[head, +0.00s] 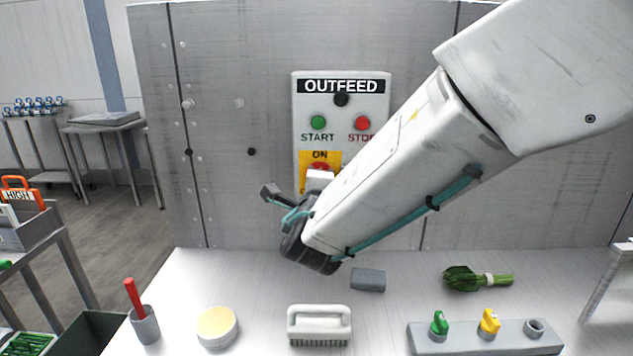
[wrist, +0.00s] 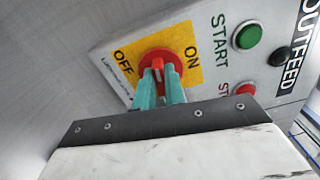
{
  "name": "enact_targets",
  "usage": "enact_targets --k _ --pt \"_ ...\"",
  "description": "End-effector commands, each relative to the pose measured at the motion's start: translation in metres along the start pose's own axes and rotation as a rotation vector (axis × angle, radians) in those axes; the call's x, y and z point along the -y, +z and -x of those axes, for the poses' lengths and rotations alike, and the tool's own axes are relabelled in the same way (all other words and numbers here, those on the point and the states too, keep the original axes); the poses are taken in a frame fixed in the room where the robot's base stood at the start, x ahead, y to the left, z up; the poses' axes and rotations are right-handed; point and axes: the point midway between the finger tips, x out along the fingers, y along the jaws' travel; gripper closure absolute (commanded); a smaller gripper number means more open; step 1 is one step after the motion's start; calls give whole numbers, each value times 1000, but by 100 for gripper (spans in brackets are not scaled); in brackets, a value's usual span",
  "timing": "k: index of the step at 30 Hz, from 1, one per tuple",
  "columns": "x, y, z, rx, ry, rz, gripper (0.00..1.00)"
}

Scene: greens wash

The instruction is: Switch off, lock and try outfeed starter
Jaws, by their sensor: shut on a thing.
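The outfeed starter (head: 300,88) is a pale panel on the grey wall, headed OUTFEED, with a green START button (head: 318,122) and a red STOP button (head: 362,123). Its red rotary handle (wrist: 156,62) sits on a yellow plate (wrist: 183,64) marked ON and OFF. My gripper (wrist: 160,88) is shut on this handle, one teal finger on each side. I cannot tell its exact angle. In the head view my arm hides much of the plate, including OFF. No padlock can be made out for certain.
A cart (head: 55,235) stands left.

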Motion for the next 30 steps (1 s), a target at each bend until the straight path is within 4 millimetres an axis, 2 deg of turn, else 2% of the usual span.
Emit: enact_targets --k 9,26,27,29,30 --pt "-1 0 0 2 2 130 100" --pt "-2 0 0 2 2 160 100" --pt "-2 0 0 2 2 160 83" --pt "-2 0 0 2 2 160 67" --pt "-2 0 0 1 2 160 67"
